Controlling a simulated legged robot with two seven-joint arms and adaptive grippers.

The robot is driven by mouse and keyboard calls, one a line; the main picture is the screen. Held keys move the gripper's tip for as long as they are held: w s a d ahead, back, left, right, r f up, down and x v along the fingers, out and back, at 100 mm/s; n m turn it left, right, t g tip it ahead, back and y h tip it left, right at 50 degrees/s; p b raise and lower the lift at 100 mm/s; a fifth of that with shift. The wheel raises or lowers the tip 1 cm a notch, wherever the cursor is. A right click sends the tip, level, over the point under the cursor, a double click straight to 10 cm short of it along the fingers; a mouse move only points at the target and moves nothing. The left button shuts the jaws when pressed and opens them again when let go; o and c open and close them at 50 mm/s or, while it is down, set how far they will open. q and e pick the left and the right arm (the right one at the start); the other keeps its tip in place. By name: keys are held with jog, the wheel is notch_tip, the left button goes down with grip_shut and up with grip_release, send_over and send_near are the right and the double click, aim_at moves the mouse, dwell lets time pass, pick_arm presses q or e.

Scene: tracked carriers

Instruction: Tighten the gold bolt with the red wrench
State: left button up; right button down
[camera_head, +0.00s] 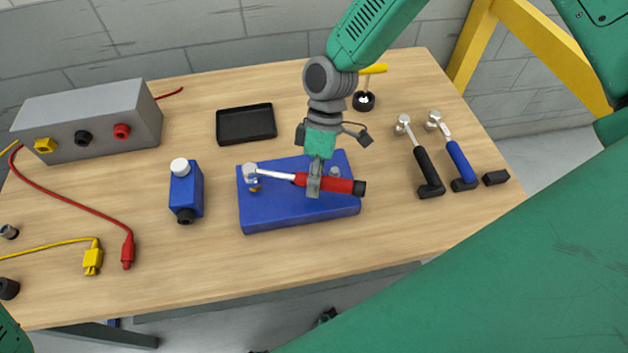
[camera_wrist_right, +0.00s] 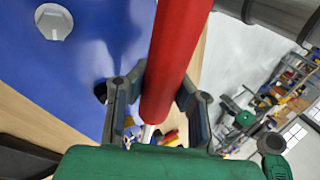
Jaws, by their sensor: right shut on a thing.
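The red wrench (camera_head: 338,185) lies across above the blue block (camera_head: 300,213), its silver ring head (camera_head: 250,171) to the left and its black end to the right. The gold bolt (camera_head: 254,187) shows just under the wrench head; I cannot tell whether the head is seated on it. My right gripper (camera_head: 315,184) is shut on the red handle. In the right wrist view the red handle (camera_wrist_right: 177,55) runs between the fingers (camera_wrist_right: 157,100). A grey bolt (camera_head: 335,171) stands at the block's right side and shows in the wrist view (camera_wrist_right: 54,22). My left gripper is out of view.
A black tray (camera_head: 246,124) lies behind the block. A blue bottle (camera_head: 186,191) stands left of it. Black-handled (camera_head: 427,166) and blue-handled (camera_head: 460,160) wrenches lie at the right. A grey box (camera_head: 90,118) with red and yellow leads is far left.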

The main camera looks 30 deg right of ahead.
jog(key=shift+f, duration=0.2)
dwell(0.5)
jog(key=shift+f, duration=0.3)
jog(key=shift+f+b, duration=0.45)
dwell(0.9)
jog(key=shift+s+a, duration=0.1)
dwell(0.8)
jog(key=shift+s+a+r+m+p, duration=0.1)
jog(key=shift+s+a+m+p, duration=0.15)
jog(key=shift+m+p, duration=0.15)
jog(key=shift+s+a, duration=0.15)
jog(key=shift+y, duration=0.3)
jog(key=shift+s+a+m+t+p, duration=0.4)
jog(key=shift+s+a+m, duration=0.1)
jog(key=shift+m, duration=0.3)
jog(key=shift+a, duration=0.1)
